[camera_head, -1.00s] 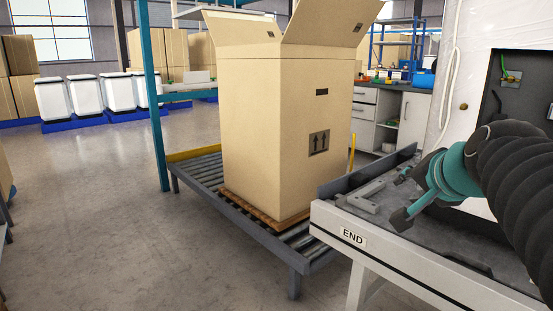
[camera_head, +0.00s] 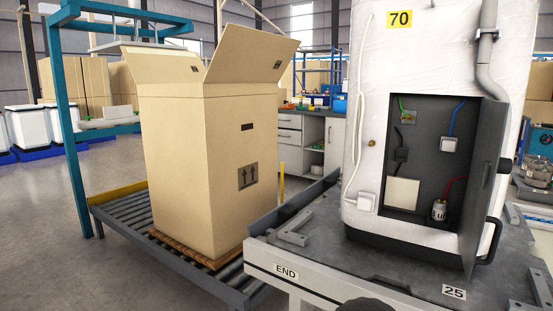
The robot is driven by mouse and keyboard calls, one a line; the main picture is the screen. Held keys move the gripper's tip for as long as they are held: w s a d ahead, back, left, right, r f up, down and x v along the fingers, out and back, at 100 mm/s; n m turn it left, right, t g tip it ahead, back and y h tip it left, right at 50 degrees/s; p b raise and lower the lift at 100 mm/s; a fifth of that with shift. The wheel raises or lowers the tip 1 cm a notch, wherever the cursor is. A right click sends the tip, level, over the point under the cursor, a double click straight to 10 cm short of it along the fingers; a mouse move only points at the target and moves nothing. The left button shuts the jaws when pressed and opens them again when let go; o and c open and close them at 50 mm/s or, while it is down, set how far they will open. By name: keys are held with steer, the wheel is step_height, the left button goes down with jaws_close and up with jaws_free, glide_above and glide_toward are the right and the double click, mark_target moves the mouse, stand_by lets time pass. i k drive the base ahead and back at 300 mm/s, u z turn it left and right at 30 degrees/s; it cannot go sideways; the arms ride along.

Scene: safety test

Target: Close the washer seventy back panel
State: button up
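The washer (camera_head: 365,110) is a tall white unit with a yellow "70" label (camera_head: 399,19) near its top. The dark grey back panel (camera_head: 485,190) stands open at the right of the opening, swung outward and seen at a steep angle. My gripper is not in view. Only a dark rounded piece, probably of my arm, shows at the bottom edge.
A large open cardboard box (camera_head: 200,165) stands on a roller conveyor (camera_head: 120,212) to the left. A grey pipe (camera_head: 490,70) runs down the washer's upper right. Open floor lies at far left.

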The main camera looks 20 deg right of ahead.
mark_target(493, 114)
steer(key=z, duration=0.35)
steer(key=k, duration=1.1)
steer(key=z, duration=1.55)
steer(key=i, duration=0.65)
steer(key=u, duration=0.45)
steer(key=i, duration=0.75)
steer(key=u, duration=0.8)
